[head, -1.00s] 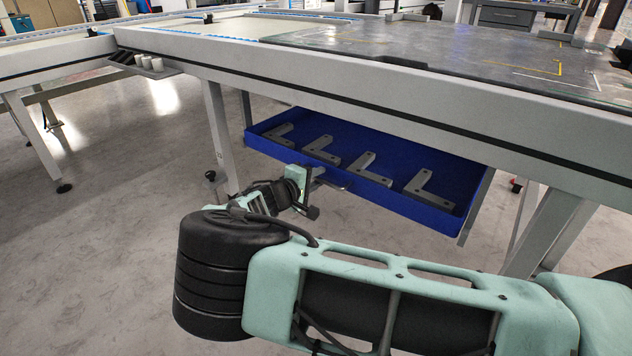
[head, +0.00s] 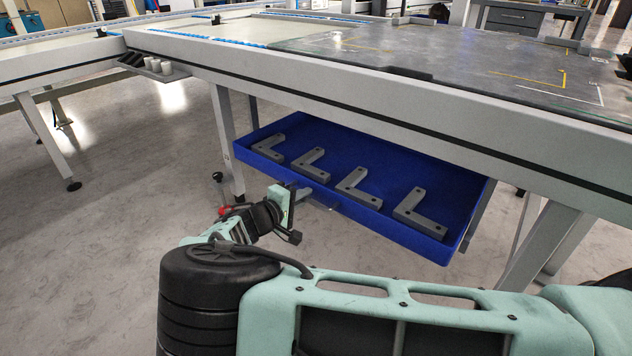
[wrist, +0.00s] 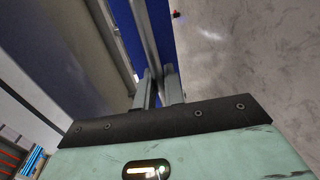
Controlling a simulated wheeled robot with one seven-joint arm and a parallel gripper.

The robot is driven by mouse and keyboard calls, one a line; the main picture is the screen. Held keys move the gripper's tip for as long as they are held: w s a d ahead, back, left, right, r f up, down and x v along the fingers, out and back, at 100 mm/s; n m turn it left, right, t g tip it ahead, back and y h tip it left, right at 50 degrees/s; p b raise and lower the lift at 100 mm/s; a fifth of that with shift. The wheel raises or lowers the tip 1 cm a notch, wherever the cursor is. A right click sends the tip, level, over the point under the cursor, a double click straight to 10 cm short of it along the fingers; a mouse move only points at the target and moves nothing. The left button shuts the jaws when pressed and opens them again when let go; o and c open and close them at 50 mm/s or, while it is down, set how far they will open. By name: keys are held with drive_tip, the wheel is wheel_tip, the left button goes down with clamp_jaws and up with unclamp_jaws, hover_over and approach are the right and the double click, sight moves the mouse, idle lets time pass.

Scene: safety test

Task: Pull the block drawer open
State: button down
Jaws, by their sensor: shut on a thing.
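The block drawer (head: 376,228) is a blue tray under the grey workbench. It stands pulled out toward me, with several grey L-shaped blocks (head: 357,190) lying in a row inside. Its handle is a grey bar on the front side; in the wrist view the handle (wrist: 142,35) runs beside the blue drawer front (wrist: 161,35). My gripper (head: 302,203) is at the drawer's front, left of its middle. In the wrist view the two fingers of my gripper (wrist: 159,84) are shut on the handle. The exact finger contact is small and partly hidden.
The workbench (head: 400,110) hangs over the back of the drawer, with its legs (head: 224,140) at the left and right. A small shelf with white cups (head: 160,68) is at the upper left. Open grey floor (head: 110,230) lies to the left and in front.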

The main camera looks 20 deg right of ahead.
drive_tip(key=f+v, duration=0.2)
drive_tip(key=v, duration=0.9)
drive_tip(key=a+f+v, duration=0.1)
drive_tip(key=f+v, duration=0.1)
drive_tip(key=v, duration=1)
drive_tip(key=shift+s+f, duration=0.35)
drive_tip(key=shift+f, duration=0.1)
drive_tip(key=c, duration=1.6)
unclamp_jaws()
drive_tip(key=shift+p, duration=0.3)
drive_tip(key=shift+c, duration=0.2)
drive_tip(key=shift+a+r, duration=0.1)
drive_tip(key=shift+a, duration=0.05)
drive_tip(key=b+v, duration=0.4)
drive_tip(key=v, duration=1.3)
